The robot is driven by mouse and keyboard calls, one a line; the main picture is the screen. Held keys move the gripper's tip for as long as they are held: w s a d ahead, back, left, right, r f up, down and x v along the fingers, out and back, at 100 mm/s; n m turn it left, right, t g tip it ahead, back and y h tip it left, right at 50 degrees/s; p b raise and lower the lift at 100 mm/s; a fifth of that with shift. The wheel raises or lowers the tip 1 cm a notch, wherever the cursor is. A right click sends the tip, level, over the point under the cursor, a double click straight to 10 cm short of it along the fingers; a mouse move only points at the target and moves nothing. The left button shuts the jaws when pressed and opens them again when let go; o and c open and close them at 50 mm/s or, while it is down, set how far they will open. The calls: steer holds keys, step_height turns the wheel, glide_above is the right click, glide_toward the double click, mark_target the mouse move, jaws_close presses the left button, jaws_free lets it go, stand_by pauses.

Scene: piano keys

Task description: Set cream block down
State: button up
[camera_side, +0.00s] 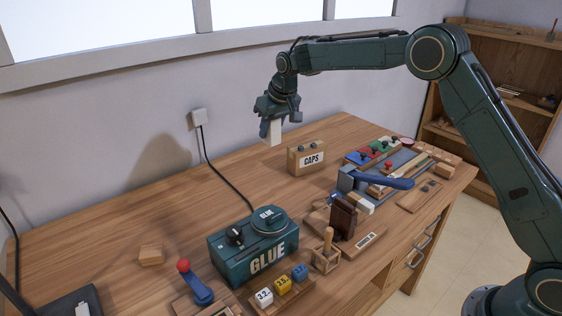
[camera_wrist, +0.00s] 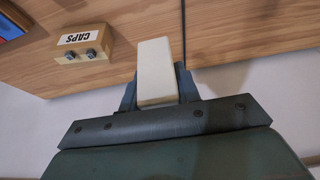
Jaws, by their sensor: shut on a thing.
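The cream block (camera_side: 275,132) is a small upright rectangular piece held below my gripper (camera_side: 271,122) in the side view. It hangs in the air above the back of the wooden table, left of the CAPS box. In the wrist view the cream block (camera_wrist: 155,70) sits between the two fingers of my gripper (camera_wrist: 158,92), which is shut on it. Its far end sticks out past the fingertips.
The CAPS box (camera_side: 306,158) stands near the held block. The wooden table (camera_side: 110,225) has free room at back and left. A green GLUE box (camera_side: 253,246), a red-knobbed lever (camera_side: 194,282) and several blocks stand toward the front. A black cable (camera_side: 222,172) runs from the wall.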

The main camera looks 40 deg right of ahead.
step_height(320, 180, down, 20)
stand_by(1.1)
steer(key=shift+f, duration=0.1)
steer(key=o, duration=1)
steer(key=shift+v, duration=6.1)
steer(key=shift+w, duration=0.1)
